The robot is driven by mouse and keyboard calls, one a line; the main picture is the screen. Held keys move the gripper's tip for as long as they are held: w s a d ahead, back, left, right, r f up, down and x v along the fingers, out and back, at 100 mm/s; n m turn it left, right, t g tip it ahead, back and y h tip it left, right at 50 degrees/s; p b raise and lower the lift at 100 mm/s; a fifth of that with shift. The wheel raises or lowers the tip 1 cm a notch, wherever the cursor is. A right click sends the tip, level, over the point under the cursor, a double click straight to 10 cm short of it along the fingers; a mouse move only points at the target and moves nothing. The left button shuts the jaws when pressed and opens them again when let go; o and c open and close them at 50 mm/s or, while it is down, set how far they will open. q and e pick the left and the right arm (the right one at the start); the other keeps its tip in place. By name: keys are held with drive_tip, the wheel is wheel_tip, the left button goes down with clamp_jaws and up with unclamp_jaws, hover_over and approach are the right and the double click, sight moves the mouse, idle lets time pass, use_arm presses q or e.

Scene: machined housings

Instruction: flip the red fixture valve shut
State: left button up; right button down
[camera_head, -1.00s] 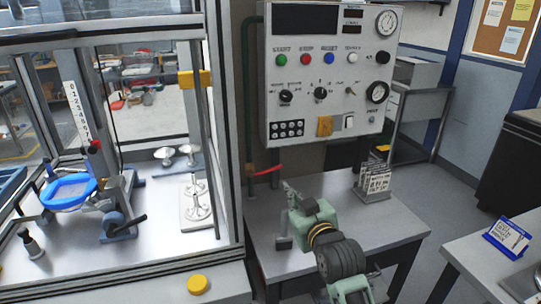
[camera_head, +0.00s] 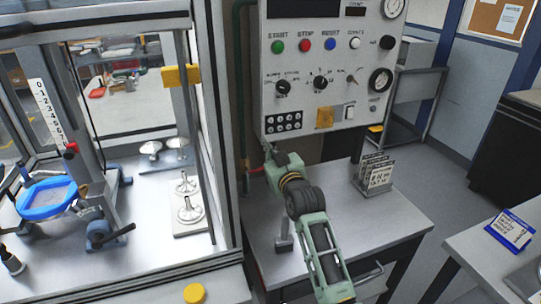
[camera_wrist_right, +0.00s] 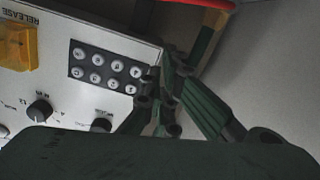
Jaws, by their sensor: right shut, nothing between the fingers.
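The red valve handle (camera_head: 256,170) shows as a short strip by the green pipe (camera_head: 242,100), left of my right gripper. My right arm hides part of it. In the right wrist view the red handle (camera_wrist_right: 212,4) lies sideways at the top edge, above a brass-coloured fitting (camera_wrist_right: 185,40). My right gripper (camera_head: 267,148) is shut and empty, just right of the pipe and below the control panel. In the wrist view its closed fingers (camera_wrist_right: 168,75) point towards the fitting; I cannot tell whether they touch it. My left gripper is not in view.
The control panel (camera_head: 320,100) with knobs and buttons hangs close above my right gripper. A metal table (camera_head: 390,215) below carries a card stand (camera_head: 375,175). A framed enclosure (camera_head: 220,150) stands at the left. The table's front right is clear.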

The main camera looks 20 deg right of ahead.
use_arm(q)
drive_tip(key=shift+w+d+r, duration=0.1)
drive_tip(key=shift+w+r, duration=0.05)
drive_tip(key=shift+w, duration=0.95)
use_arm(e)
wheel_tip(320, 180, down, 6)
drive_tip(key=w+d+m, duration=0.2)
drive_tip(key=shift+d+m, duration=0.15)
drive_tip(key=shift+m, duration=0.25)
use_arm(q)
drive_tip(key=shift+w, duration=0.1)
use_arm(e)
drive_tip(key=shift+r, duration=0.1)
